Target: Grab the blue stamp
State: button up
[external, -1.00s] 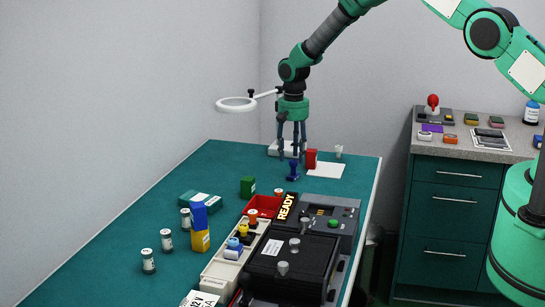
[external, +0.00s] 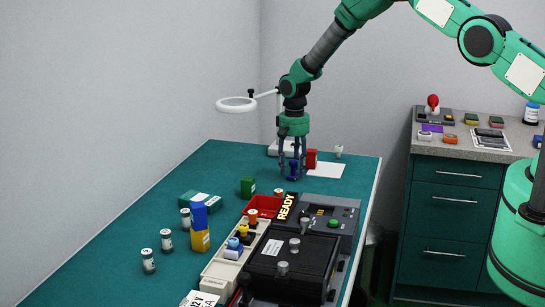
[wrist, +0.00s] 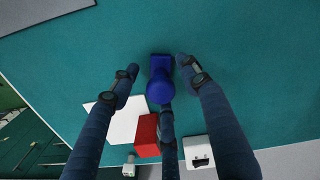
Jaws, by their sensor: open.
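The blue stamp (external: 293,170) stands upright on the green table, at the far end in the external view. In the wrist view the blue stamp (wrist: 160,86) shows from above, with its round knob over a square base. My gripper (external: 292,172) is lowered over it, with its fingers around the stamp. In the wrist view my gripper (wrist: 157,80) is open, with two fingers on the left and right of the stamp and a third below it. Gaps show between the stamp and the side fingers. Whether the third finger touches it I cannot tell.
A red block (external: 311,158) stands close beside the stamp, at a white sheet (external: 327,171); the red block (wrist: 147,136) is near the third finger. A ring lamp (external: 237,104) stands behind. A green box (external: 247,187) and a red tray (external: 263,206) are nearer the camera.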

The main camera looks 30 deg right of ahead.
dwell(0.4)
grip_shut()
